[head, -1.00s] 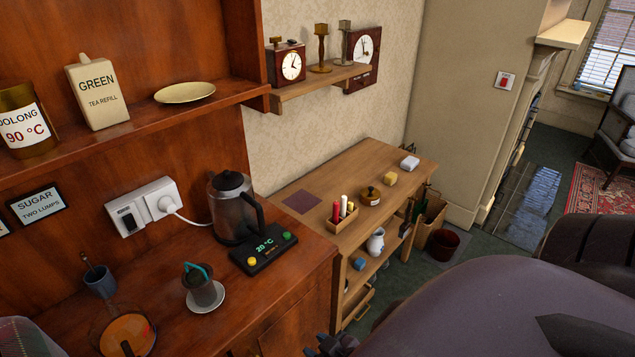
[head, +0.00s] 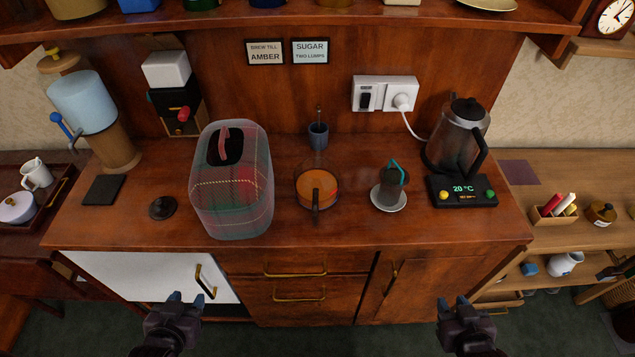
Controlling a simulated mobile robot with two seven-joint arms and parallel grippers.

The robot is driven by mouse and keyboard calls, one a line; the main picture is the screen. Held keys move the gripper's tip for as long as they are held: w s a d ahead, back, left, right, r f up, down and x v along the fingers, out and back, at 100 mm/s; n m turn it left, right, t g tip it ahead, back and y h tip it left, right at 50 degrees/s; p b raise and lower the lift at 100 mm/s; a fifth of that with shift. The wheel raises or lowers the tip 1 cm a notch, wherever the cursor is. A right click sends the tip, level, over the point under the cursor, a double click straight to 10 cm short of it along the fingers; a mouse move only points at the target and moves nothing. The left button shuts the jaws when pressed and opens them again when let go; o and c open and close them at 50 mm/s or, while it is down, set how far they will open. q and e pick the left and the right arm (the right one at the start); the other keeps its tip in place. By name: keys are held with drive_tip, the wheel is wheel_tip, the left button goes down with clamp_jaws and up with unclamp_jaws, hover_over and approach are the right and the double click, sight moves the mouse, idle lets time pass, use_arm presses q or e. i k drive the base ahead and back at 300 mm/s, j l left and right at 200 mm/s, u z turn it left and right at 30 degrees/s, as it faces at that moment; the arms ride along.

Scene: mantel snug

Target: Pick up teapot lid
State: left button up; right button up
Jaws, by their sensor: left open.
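A small dark round lid with a knob (head: 162,208) lies on the wooden counter, left of the tartan-covered cosy (head: 232,200). A glass teapot with amber liquid (head: 318,187) stands open-topped in the middle of the counter, its dark handle toward me. My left gripper (head: 185,298) is open and empty, in front of the counter and below the lid in the picture. My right gripper (head: 452,301) looks open and empty, in front of the cupboard at the right. Neither gripper touches anything.
A kettle (head: 458,135) on its base and a cup on a white saucer (head: 389,203) stand right of the teapot. A dark flat pad (head: 103,189) and a blue-topped dispenser (head: 88,105) are left of the lid. The counter's front edge lies between the grippers and these things.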

sight(161, 208)
drive_tip(key=k+u, duration=0.15)
drive_tip(key=u, duration=0.2)
drive_tip(key=k+u, duration=0.15)
drive_tip(key=u, duration=0.2)
drive_tip(key=k+u, duration=0.1)
drive_tip(key=u, duration=0.25)
